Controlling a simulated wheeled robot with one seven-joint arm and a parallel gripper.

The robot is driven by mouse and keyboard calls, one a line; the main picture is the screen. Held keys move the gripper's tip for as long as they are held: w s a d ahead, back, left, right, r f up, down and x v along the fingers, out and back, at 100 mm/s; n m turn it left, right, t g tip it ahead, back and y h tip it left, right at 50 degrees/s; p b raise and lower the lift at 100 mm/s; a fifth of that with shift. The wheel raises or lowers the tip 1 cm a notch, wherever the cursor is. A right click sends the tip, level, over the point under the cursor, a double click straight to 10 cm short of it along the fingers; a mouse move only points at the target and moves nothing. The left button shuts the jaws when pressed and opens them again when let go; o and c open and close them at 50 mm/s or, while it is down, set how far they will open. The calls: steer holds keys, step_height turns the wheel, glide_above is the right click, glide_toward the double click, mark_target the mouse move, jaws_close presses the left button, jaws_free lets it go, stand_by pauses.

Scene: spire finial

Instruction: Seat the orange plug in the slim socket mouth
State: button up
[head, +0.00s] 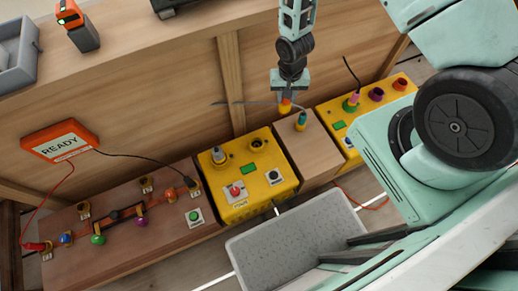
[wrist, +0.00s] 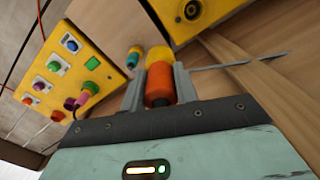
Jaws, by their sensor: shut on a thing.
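My gripper (head: 286,98) is shut on the orange plug (wrist: 159,82), which has a yellow end pointing away from the fingers. In the head view the plug (head: 285,108) hangs from the gripper near the wooden block, behind a teal plug. A round socket with a dark mouth (head: 252,145) is on the middle yellow box, left of the gripper; a dark-centred socket also shows in the wrist view (wrist: 192,10). Purple (head: 376,93) and orange (head: 399,84) sockets are on the right yellow box. I cannot tell which mouth is the slim one.
The teal plug (head: 300,121) stands on the wooden block (head: 314,150); it shows close beside the held plug in the wrist view (wrist: 134,58). A grey plug (head: 218,155) stands on the middle box. A grey tray (head: 297,245) lies in front. A wooden wall (head: 140,70) rises behind.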

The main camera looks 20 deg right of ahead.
steer(key=w+a+f+m+b, duration=0.1)
steer(key=a+f+m+b, duration=1)
steer(key=b, duration=0.8)
steer(key=shift+n, duration=0.3)
steer(key=f+b, duration=0.1)
steer(key=f, duration=0.2)
steer(key=f+b, duration=0.1)
steer(key=f, duration=0.3)
steer(key=f+b, duration=0.2)
steer(key=f, duration=0.1)
steer(key=shift+w+d+f, duration=0.15)
steer(key=shift+d+f, duration=0.2)
steer(key=shift+f, duration=0.05)
steer(key=o, duration=1.1)
steer(key=shift+r, duration=0.1)
steer(key=shift+c, duration=0.2)
steer(key=shift+r, duration=0.1)
